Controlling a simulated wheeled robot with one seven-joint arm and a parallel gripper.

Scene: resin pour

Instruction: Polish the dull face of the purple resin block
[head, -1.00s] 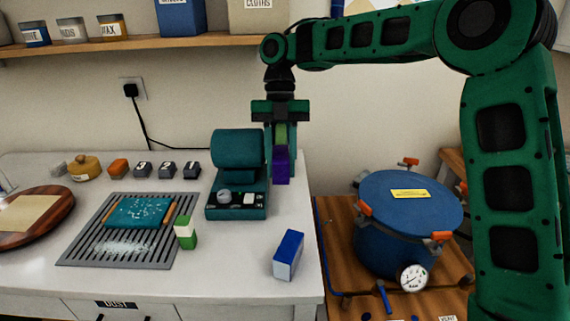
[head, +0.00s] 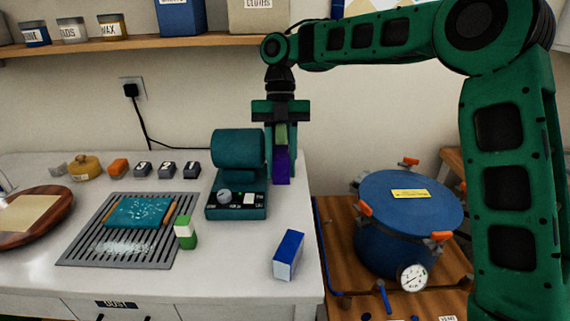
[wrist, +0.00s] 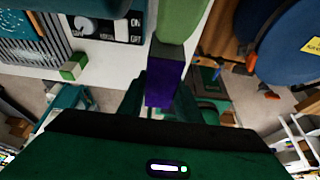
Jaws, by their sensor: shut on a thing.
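The purple resin block (head: 282,167) hangs below my gripper (head: 281,145), beside the right side of the teal polishing machine (head: 237,150). In the wrist view the purple block (wrist: 164,82) sits between my fingers, with a greyer face toward the top of the picture. My gripper is shut on it. An olive-green piece (wrist: 182,18) meets or nearly meets that face; it also shows between the fingers in the head view. I cannot tell whether it is the machine's wheel, nor whether they touch. The machine's panel has a knob (head: 224,196) and a white switch.
A blue-and-white block (head: 288,255) and a green-and-white block (head: 185,232) stand on the bench. A grey grate (head: 75,250) holds a teal pad. A blue pressure pot (head: 408,225) stands on the wooden surface at right. Bare bench lies in front of the machine.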

